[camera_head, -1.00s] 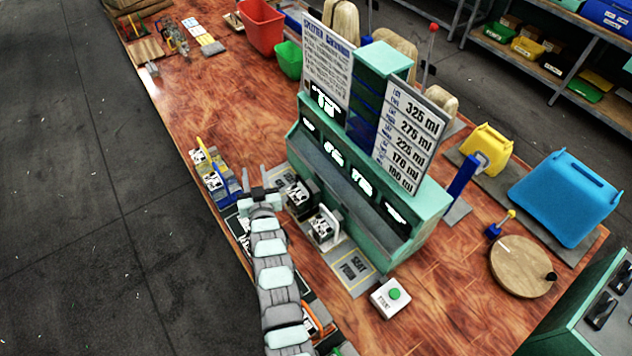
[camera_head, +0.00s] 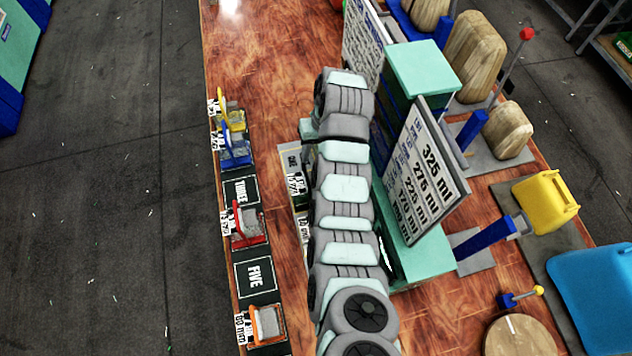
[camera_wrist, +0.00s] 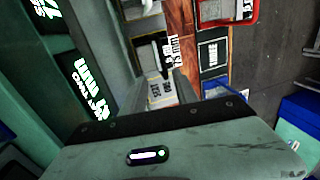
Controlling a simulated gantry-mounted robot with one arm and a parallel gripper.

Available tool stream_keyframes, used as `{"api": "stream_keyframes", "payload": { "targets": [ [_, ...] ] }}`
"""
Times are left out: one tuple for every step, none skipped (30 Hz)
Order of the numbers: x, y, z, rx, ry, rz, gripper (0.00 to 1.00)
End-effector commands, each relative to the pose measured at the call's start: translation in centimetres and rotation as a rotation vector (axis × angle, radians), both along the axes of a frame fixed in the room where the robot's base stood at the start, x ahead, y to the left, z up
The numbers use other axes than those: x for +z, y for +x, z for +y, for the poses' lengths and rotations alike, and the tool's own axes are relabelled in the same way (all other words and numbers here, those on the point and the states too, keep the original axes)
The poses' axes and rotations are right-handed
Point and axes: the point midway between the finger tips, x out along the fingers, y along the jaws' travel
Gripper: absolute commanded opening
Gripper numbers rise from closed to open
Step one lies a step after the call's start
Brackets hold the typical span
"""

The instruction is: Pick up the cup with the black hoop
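Two dark-and-white labelled cups stand in the bays at the front of the teal press; in the head view one (camera_head: 297,184) shows only partly, left of my arm. In the wrist view a dark, labelled cup (camera_wrist: 148,54) stands ahead of my gripper, beside the press. I cannot tell for sure which cup has the black hoop. My gripper is over the front of the press, with its body (camera_wrist: 190,145) filling the bottom of the wrist view.
Yellow, blue (camera_head: 235,153), red (camera_head: 247,228) and orange (camera_head: 266,324) cups stand along the table's left edge. The sign board (camera_head: 428,172) stands tall right of my arm. A strip of bare table lies between the cup row and the press.

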Motion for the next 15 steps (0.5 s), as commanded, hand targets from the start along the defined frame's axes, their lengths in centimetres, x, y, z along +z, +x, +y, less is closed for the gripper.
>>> {"api": "stream_keyframes", "payload": {
  "targets": [
    [-0.4,-0.2,0.1,0.002,0.001,0.007,0.36],
    [-0.7,-0.2,0.2,0.003,0.001,0.008,0.36],
    [-1.2,-0.3,0.3,0.001,0.002,0.007,0.36],
    [-1.6,-0.2,0.4,0.001,0.001,0.004,0.36],
    [-2.1,-0.3,0.5,0.001,0.001,0.004,0.36],
    [-2.7,-0.3,0.6,0.001,0.001,0.005,0.36],
    [-3.1,-0.3,0.7,0.001,0.001,0.005,0.36],
    [-3.6,-0.3,0.8,0.001,0.001,0.004,0.36],
    [-4.1,-0.3,0.9,0.001,0.000,0.004,0.36],
    [-4.4,-0.4,1.0,0.001,0.000,0.003,0.36],
    [-4.7,-0.4,1.0,0.001,0.000,0.003,0.36],
    [-5.0,-0.3,1.0,0.000,0.001,0.001,0.36],
    [-5.1,-0.3,1.1,0.000,0.000,0.000,0.36],
    [-5.3,-0.4,1.1,0.000,0.000,-0.001,0.36],
    [-5.6,-0.5,1.2,0.000,0.000,-0.001,0.36]
  ]
}}
